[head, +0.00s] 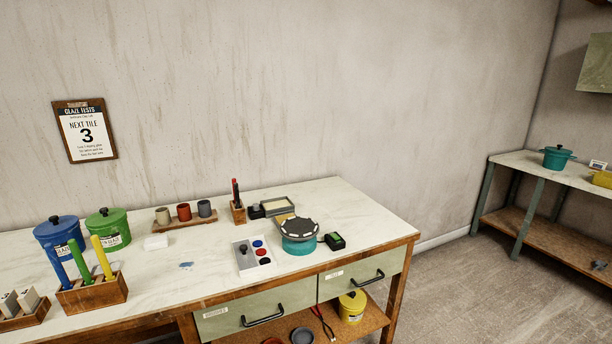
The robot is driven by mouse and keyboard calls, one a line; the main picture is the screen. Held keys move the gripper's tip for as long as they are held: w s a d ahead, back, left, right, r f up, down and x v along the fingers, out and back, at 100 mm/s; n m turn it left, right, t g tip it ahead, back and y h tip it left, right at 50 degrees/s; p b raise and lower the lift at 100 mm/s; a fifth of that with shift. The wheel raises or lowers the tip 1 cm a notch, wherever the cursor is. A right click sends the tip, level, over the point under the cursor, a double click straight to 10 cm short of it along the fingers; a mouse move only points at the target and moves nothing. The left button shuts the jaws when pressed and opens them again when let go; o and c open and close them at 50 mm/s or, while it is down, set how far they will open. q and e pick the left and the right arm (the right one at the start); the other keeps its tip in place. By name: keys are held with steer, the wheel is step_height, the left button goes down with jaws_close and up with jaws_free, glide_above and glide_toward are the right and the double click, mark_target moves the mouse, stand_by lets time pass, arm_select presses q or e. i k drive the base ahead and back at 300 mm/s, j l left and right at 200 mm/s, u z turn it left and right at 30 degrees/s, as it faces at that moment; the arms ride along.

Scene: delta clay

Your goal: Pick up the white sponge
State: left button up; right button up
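A small white block that looks like the white sponge (156,242) lies on the white tabletop of the workbench (350,210). It is right of the green lidded pot (108,229) and in front of the wooden board with cups (186,221). Nothing covers it. Neither of my grippers shows in the head view.
A blue pot (60,240) and a wooden holder with coloured sticks (92,293) stand left of the sponge. The tabletop in front of the sponge is mostly clear.

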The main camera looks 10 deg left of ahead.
mark_target(157, 243)
steer(key=u, duration=1.25)
